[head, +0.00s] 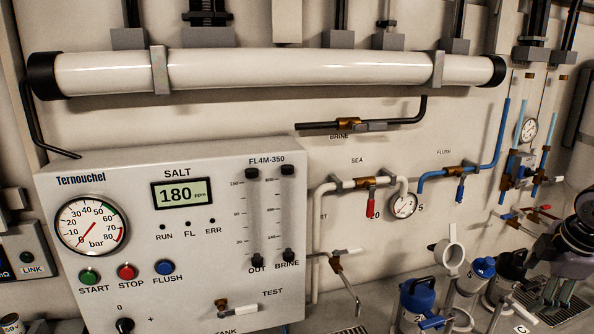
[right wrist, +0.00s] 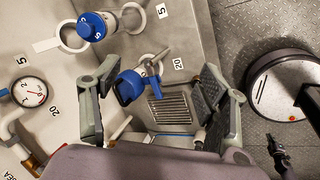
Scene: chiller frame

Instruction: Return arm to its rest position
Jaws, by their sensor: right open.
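My right gripper (head: 553,290) is at the right edge of the head view, in front of the wall and above the counter. In the right wrist view its two fingers (right wrist: 155,92) are spread wide with nothing held between them. Beyond and below the fingers, a blue-topped fitting (right wrist: 130,87) and a drain grate (right wrist: 170,108) show in the gap; the gripper appears apart from them. Part of my right arm shows at the head view's right edge.
Blue-capped housings (head: 417,294) and a white ring holder (head: 449,256) stand on the counter left of the gripper. A control panel (head: 140,250) is at left. A white tube (head: 270,70) spans the wall. Valves and a gauge (head: 403,205) project from it.

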